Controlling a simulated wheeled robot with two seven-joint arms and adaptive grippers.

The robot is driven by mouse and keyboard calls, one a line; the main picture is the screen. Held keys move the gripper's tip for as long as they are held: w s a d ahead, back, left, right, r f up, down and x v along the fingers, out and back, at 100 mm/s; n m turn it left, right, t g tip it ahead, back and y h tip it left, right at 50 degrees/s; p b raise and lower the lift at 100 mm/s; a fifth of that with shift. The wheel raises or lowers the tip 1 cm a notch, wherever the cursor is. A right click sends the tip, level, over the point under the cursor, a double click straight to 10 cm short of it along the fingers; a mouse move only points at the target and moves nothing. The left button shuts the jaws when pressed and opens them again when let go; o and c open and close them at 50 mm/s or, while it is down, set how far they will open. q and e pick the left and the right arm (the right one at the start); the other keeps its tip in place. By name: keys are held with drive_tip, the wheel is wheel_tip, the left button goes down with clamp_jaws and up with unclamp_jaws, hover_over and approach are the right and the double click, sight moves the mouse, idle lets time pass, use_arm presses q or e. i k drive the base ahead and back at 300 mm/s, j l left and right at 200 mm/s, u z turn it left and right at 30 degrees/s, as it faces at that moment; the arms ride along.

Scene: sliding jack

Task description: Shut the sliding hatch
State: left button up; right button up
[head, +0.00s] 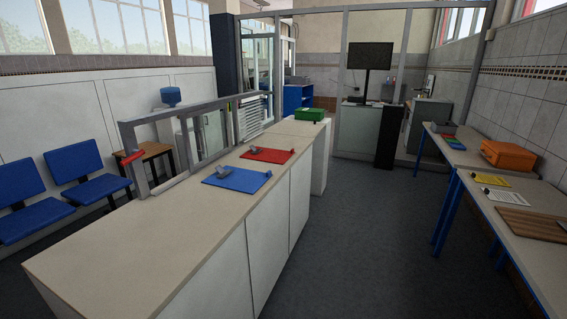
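The sliding hatch (180,110) is a grey metal frame with glazed panels, standing along the left edge of a long counter (110,243). A red handle (132,156) shows at the near left upright of the frame. From this view I cannot tell exactly how far the moving panel stands open. Neither of my grippers shows in the head view, and nothing is seen touching the hatch.
A blue mat (238,181), a red mat (268,155) and a green box (309,114) lie along the counter. Tables with an orange case (508,155) stand right. The floor (378,225) between is clear.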

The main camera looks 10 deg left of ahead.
sight(193, 168)
drive_tip(key=i+l+u, duration=0.1)
drive_tip(key=i+u, duration=0.25)
drive_tip(key=i+l+u, duration=0.1)
drive_tip(key=i+u, duration=0.25)
drive_tip(key=i+l+u, duration=0.15)
drive_tip(key=u, duration=0.15)
drive_tip(key=l, duration=1.55)
drive_tip(key=k+z, duration=0.05)
